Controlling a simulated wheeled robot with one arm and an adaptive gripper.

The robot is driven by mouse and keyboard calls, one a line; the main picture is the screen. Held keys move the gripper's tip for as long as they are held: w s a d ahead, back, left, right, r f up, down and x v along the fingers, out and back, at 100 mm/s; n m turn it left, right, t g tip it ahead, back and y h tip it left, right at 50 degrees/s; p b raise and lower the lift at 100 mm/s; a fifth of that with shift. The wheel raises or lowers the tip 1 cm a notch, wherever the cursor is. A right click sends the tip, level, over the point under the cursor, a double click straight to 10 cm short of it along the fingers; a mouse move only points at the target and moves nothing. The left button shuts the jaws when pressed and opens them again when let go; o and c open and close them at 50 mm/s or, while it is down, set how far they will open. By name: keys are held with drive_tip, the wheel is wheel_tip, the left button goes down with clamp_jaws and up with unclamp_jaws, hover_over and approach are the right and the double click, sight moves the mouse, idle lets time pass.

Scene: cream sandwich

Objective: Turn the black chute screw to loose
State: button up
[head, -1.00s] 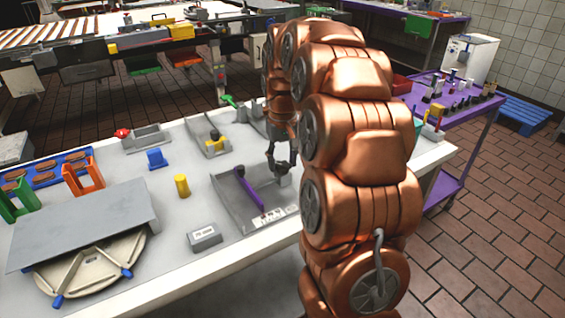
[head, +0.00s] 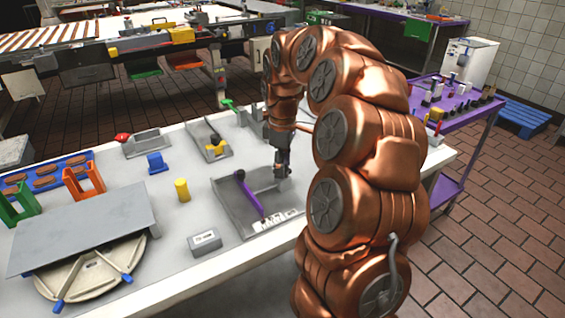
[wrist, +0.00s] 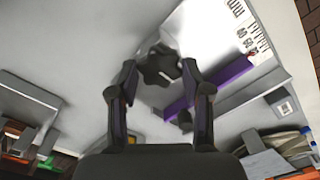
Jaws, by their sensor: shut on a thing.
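The black chute screw (wrist: 158,68) is a dark lobed knob at the chute's right side, seen between my fingertips in the wrist view. My gripper (head: 281,168) points down over it, and it also shows in the wrist view (wrist: 160,77). The fingers are closed on the knob from both sides. In the head view the gripper mostly hides the screw. The grey chute tray (head: 228,208) lies on the white table, with a purple bar (head: 252,200) slanting across it. A dark knob (head: 240,175) sits at the bar's far end. I cannot tell how tight the screw is.
A yellow cylinder (head: 182,190), a blue block (head: 157,163) and a grey labelled box (head: 204,240) stand left of the chute. Another grey tray with a yellow part (head: 215,148) is behind. A grey plate (head: 85,228) covers part of a round board at the front left.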

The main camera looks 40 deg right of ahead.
drive_tip(key=n+p, duration=0.1)
drive_tip(key=n, duration=0.2)
drive_tip(key=n+p, duration=0.1)
drive_tip(key=n, duration=0.2)
drive_tip(key=shift+r+n, duration=0.2)
drive_tip(key=shift+n, duration=0.1)
drive_tip(key=n+p, duration=0.2)
drive_tip(key=n, duration=0.2)
drive_tip(key=shift+f+n+p, duration=0.15)
drive_tip(key=shift+n+p, duration=0.15)
drive_tip(key=shift+n, duration=0.1)
drive_tip(key=o, duration=1.2)
drive_tip(key=shift+c, duration=0.2)
